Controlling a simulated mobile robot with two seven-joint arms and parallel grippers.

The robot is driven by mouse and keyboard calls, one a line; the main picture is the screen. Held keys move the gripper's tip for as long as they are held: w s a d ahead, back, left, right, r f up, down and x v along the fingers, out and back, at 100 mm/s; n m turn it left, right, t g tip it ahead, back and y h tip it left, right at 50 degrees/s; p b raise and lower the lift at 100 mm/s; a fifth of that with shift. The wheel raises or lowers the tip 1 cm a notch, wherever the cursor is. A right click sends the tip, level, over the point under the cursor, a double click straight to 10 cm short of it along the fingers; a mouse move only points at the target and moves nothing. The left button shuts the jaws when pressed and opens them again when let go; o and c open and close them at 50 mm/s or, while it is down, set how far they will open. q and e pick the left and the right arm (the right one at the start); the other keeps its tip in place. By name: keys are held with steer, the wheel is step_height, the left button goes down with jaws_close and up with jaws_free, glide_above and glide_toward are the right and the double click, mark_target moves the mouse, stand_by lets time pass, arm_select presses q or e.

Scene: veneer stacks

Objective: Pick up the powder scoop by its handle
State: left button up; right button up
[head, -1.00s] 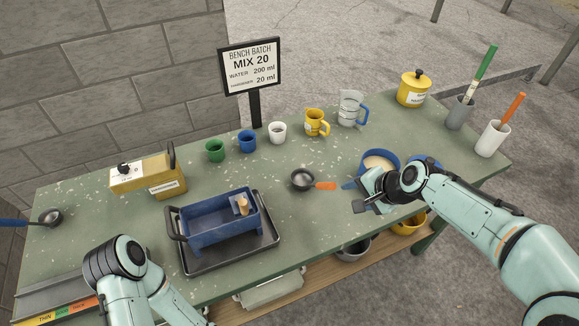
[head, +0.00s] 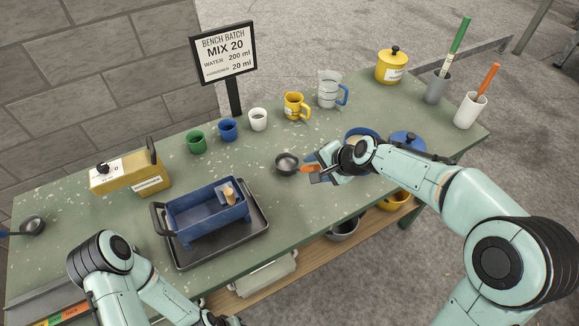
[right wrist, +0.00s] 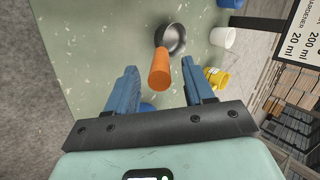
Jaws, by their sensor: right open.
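The powder scoop, with a dark round bowl (head: 287,163) and an orange handle (head: 309,168), lies on the green table right of the blue tub. In the right wrist view its orange handle (right wrist: 160,70) points toward my palm, with the dark bowl (right wrist: 172,38) beyond. My right gripper (head: 314,169) is open at the handle end. In the right wrist view its two blue fingers (right wrist: 160,84) stand either side of the handle, with gaps visible on both sides. My left arm is low at the left; its gripper is mostly cut off by the bottom edge.
A blue tub (head: 190,228) sits on a dark tray (head: 225,246). Green (head: 196,142), blue (head: 228,129) and white (head: 258,119) cups line the back, with a yellow jug (head: 294,105). A blue lidded pot (head: 408,142) is behind my right arm. Another ladle (head: 33,227) lies far left.

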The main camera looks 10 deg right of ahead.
steer(key=x, duration=0.3)
steer(key=shift+a, duration=0.1)
jaws_close()
steer(key=shift+r, duration=0.1)
